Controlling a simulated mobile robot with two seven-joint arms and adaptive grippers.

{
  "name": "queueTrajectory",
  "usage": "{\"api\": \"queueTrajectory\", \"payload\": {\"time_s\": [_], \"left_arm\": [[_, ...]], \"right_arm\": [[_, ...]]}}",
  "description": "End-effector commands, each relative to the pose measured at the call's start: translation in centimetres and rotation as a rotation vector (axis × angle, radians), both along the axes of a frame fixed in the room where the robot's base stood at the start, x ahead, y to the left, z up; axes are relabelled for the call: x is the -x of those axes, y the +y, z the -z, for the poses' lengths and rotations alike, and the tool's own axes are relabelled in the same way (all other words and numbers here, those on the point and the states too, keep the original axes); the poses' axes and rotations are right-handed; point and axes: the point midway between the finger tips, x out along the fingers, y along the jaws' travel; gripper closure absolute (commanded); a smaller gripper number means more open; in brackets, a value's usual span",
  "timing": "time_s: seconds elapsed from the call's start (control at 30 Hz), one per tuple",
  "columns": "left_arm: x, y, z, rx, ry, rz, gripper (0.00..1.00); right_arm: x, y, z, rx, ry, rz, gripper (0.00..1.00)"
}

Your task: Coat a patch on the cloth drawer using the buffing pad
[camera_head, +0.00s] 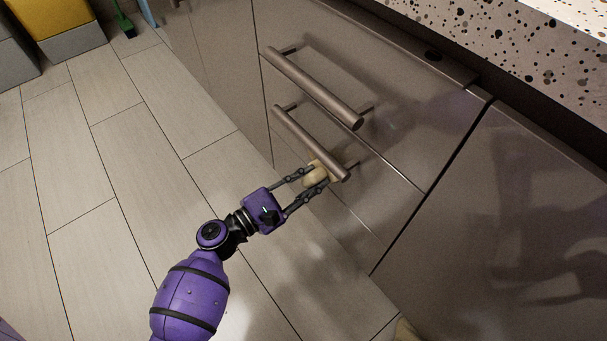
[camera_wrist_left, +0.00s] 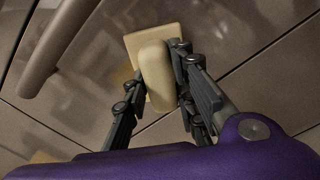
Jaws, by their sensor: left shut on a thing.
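The buffing pad (camera_head: 314,173) is a tan block, partly hidden by gripper fingers and a drawer handle in the head view. In the left wrist view the buffing pad (camera_wrist_left: 155,75) shows a rounded grip on a flat square base. My left gripper (camera_head: 315,177) is shut on its grip. The base faces the brown, glossy drawer front (camera_head: 385,190), close to it; I cannot tell if they touch. The pad is near the lower right end of the lower bar handle (camera_head: 305,140). Which drawer is the cloth drawer is not marked. My right gripper is not in view.
Another bar handle (camera_head: 312,90) sticks out above. A speckled countertop (camera_head: 520,45) overhangs at upper right. A yellow bin (camera_head: 65,18) and green brush (camera_head: 124,25) stand far left. A tan object (camera_head: 404,331) shows at the bottom edge. The tiled floor at left is clear.

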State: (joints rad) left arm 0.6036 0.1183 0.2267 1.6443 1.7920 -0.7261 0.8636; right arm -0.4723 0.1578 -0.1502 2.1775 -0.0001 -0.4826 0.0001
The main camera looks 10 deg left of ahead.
Motion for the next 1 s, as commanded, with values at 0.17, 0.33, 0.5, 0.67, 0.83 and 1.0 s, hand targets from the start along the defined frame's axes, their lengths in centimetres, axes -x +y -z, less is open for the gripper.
{"api": "queueTrajectory", "payload": {"time_s": [0.17,0.33,0.5,0.67,0.83,1.0], "left_arm": [[1.1,-1.5,-0.3,0.005,-0.003,0.005,0.96],[1.5,-2.0,-0.2,0.004,-0.003,0.005,0.96],[2.1,-2.6,-0.2,0.004,-0.001,0.004,0.96],[3.0,-3.6,-0.2,0.004,-0.002,0.002,0.96],[3.7,-4.3,-0.1,0.002,-0.001,0.002,0.96],[3.5,-4.4,-0.1,0.001,-0.002,0.002,0.96]], "right_arm": [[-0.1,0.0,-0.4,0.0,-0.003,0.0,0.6],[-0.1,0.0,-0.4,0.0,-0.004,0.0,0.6],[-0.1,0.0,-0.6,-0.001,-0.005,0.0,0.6],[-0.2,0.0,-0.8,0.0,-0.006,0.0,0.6],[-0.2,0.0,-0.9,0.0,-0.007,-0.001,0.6],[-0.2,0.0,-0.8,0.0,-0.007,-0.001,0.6]]}}
